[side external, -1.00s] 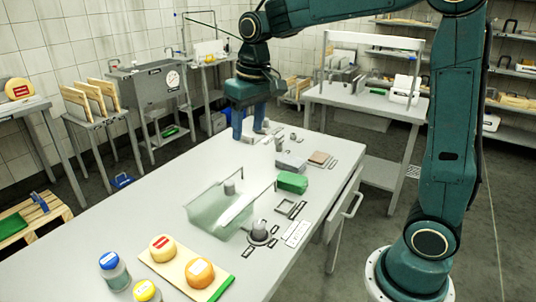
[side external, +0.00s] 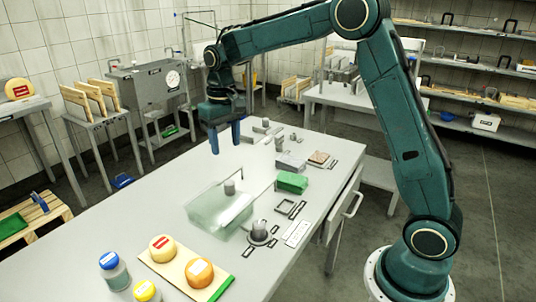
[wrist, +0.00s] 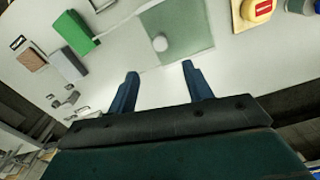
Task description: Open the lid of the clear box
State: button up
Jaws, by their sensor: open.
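The clear box (side external: 207,214) stands on the grey table. It is pale green and see-through, with a grey cylindrical knob (side external: 230,187) on top. Its lid looks closed, though the edges are hard to make out. The wrist view shows the box (wrist: 190,30) and its knob (wrist: 160,43) just beyond my fingertips. My gripper (side external: 225,146) is open and empty, with blue fingers pointing down. It is above the table, behind the box in the side view and apart from it. The wrist view shows the gap between the fingers (wrist: 160,73).
A green block (side external: 292,183) and a grey block (side external: 290,163) lie right of the box. A dark grey knobbed object (side external: 259,234) stands at its front right. A board (side external: 168,262) with two cheese wheels (side external: 162,247) is nearer.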

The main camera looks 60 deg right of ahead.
aim_at(229, 181)
notch_tip(229, 181, down, 13)
jog(key=shift+f, duration=0.15)
dwell(0.5)
